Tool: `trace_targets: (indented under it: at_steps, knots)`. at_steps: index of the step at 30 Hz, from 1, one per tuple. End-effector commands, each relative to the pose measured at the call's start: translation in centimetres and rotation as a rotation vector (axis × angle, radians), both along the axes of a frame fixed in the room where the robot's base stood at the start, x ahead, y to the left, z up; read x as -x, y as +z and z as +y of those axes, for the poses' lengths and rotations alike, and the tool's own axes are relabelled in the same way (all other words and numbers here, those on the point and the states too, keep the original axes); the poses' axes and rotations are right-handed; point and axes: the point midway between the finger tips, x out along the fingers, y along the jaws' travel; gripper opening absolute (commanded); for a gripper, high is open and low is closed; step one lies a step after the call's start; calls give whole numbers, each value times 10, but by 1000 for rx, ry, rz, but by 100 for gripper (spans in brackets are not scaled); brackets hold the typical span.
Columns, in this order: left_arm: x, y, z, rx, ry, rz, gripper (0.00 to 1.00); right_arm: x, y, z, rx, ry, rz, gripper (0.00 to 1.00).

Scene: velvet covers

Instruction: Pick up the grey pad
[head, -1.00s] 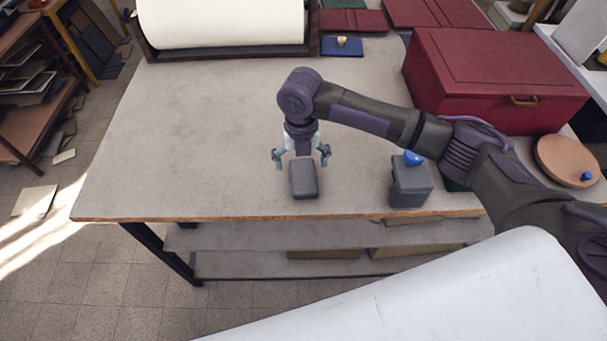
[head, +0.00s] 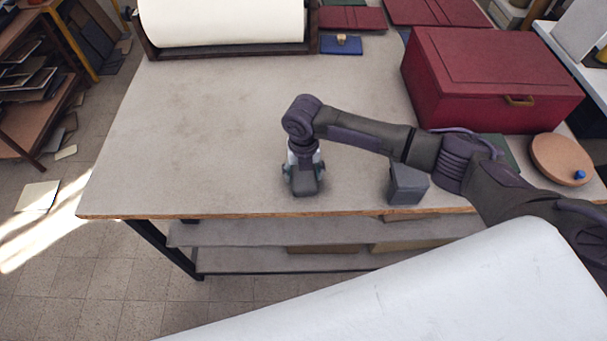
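The grey pad (head: 304,188) is a small dark grey rounded block near the front edge of the workbench. My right gripper (head: 304,174) points down over it, with a finger against each of its sides. The gripper looks shut on the pad and hides its back part. The pad is at the bench top; I cannot see a gap under it. My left gripper is not in view.
A grey block (head: 408,187) stands to the right, close under my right arm. A large red box (head: 490,80) and a round brown disc (head: 561,160) are farther right. A white roll (head: 222,22) lies at the back. The workbench's (head: 190,130) left half is clear.

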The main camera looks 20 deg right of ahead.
Motion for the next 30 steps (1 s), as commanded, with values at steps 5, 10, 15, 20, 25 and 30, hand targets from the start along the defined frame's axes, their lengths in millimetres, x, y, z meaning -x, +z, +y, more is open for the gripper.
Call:
trace_targets:
  at_steps: [5, 10, 15, 20, 25, 30]
  knots:
    - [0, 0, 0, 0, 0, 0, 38, 0, 0, 0, 0, -1, 0, 34]
    - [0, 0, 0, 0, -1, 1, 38, 0, 1, 0, 0, -1, 0, 31]
    - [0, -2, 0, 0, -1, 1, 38, -1, 3, 0, 0, -1, -1, 30]
    - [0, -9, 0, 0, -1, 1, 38, -1, 17, 0, 0, -1, -3, 30]
    - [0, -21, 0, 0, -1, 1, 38, 5, 44, -8, 2, -3, -3, 30]
    - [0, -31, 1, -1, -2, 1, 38, 33, 67, -37, 2, -1, -3, 30]
